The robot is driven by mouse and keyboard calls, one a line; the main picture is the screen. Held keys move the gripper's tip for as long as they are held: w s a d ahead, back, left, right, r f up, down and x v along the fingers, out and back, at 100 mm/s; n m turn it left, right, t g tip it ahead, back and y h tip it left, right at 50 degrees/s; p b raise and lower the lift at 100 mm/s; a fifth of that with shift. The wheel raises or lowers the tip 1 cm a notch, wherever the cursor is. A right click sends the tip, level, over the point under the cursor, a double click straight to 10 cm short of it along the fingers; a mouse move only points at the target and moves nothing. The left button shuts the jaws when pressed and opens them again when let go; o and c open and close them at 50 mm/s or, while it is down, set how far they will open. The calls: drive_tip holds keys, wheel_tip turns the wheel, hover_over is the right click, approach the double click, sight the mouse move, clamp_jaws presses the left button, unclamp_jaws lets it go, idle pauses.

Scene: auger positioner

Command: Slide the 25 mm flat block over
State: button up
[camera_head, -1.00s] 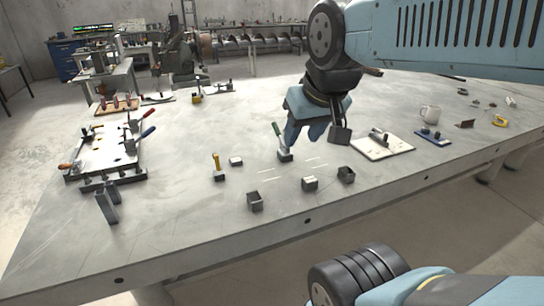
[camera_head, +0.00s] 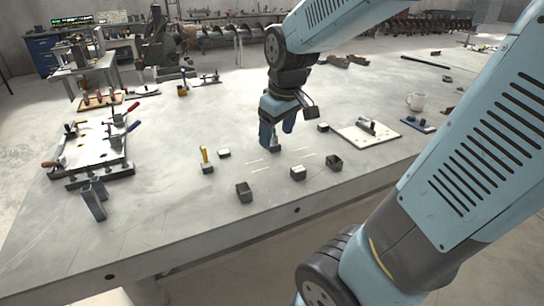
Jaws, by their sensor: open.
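My gripper (camera_head: 277,133) points down over the table, its fingers apart. A small grey block (camera_head: 275,148) shows just under and between the fingertips; its upper part is hidden by the gripper, and I cannot tell whether the fingers touch it. A yellow-handled block (camera_head: 206,164) stands upright to the left. Low pale-topped blocks sit nearby: one left (camera_head: 223,153), one at the front right (camera_head: 298,173), one behind right (camera_head: 323,127). No size marks are readable, so I cannot tell which is the 25 mm one. Pale lines (camera_head: 255,162) mark the tabletop between the blocks.
Two dark open boxes, one front left (camera_head: 243,193) and one right (camera_head: 335,163), stand near the table's front edge. A clamped fixture plate (camera_head: 95,150) is far left.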

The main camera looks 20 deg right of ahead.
drive_tip(key=w+d+f+n+g+h, duration=0.25)
drive_tip(key=w+f+n, duration=0.5)
drive_tip(key=f, duration=0.65)
drive_tip(key=n+h, duration=0.7)
approach(294, 170)
drive_tip(key=shift+m+v, duration=0.25)
drive_tip(key=shift+v, duration=1.1)
drive_tip(key=shift+d+r, duration=0.1)
drive_tip(key=shift+d, duration=0.05)
drive_tip(key=x, duration=1.3)
drive_tip(key=shift+d+f, duration=0.15)
drive_tip(key=shift+f, duration=0.25)
drive_tip(key=shift+c, duration=0.3)
